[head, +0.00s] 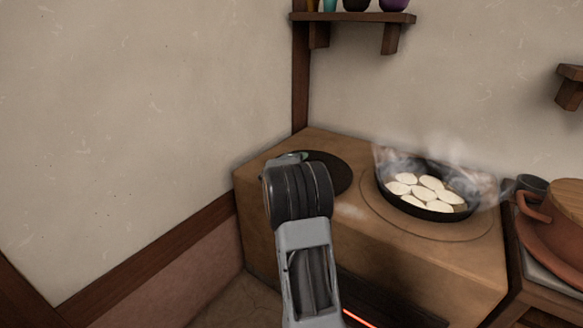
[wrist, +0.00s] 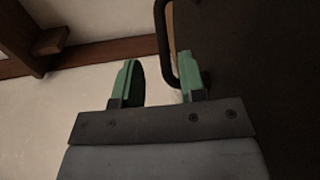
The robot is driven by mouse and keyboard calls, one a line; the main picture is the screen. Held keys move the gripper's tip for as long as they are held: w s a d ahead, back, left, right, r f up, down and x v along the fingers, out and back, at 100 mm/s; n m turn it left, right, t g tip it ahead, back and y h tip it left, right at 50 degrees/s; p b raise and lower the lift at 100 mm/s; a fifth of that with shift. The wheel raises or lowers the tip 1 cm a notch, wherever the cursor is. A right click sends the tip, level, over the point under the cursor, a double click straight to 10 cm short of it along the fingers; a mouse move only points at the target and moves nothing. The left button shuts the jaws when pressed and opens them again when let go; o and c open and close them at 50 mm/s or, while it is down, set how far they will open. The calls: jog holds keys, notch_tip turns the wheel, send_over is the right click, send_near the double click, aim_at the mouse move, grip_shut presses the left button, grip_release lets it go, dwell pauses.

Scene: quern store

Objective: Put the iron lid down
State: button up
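The iron lid (head: 328,174) is a flat dark disc that appears to lie on the left part of the stove top, partly hidden behind my arm. In the wrist view the dark lid (wrist: 265,90) fills the right side, and its bent rod handle (wrist: 163,38) reaches down close to the right finger. My gripper (wrist: 161,78) has its two green fingers spread apart, with a clear gap between the handle and the left finger. In the head view my gripper (head: 296,156) is mostly hidden by my wrist at the lid's left edge.
The stove (head: 350,230) stands in the wall corner. A steaming pan (head: 440,213) of pale round pieces sits on its right ring. A lidded pot (head: 565,225) stands further right. A shelf (head: 355,17) with jars hangs above. The front opening glows red.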

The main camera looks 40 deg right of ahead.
jog(key=p+v, duration=0.1)
jog(key=v, duration=0.6)
jog(key=shift+s+a+r, duration=0.1)
jog(key=shift+s+a, duration=0.05)
jog(key=shift+a, duration=0.1)
jog(key=s+a+f+m+y, duration=0.1)
jog(key=s+a+y, duration=0.4)
jog(key=a, duration=0.6)
jog(key=s+a+f+m+g+y, duration=0.1)
jog(key=s+a+f+m+y, duration=0.1)
jog(key=s+a+y, duration=0.3)
jog(key=s+a+f+m+g+y, duration=0.1)
jog(key=s+a+f+m+y, duration=0.1)
jog(key=s+a+y, duration=0.3)
jog(key=s+a, duration=0.4)
jog(key=a, duration=0.7)
jog(key=shift+s+a+y, duration=0.3)
jog(key=shift+s, duration=0.05)
jog(key=w+p+v, duration=0.2)
jog(key=p+v, duration=0.8)
jog(key=v, duration=0.1)
jog(key=w+r+p+v, duration=0.1)
jog(key=w+p+v, duration=0.2)
jog(key=p+v, duration=0.8)
jog(key=w+r+p+v, duration=0.1)
jog(key=w+p+v, duration=0.2)
jog(key=p+v, duration=0.8)
jog(key=shift+a+t, duration=0.2)
jog(key=shift+t, duration=0.2)
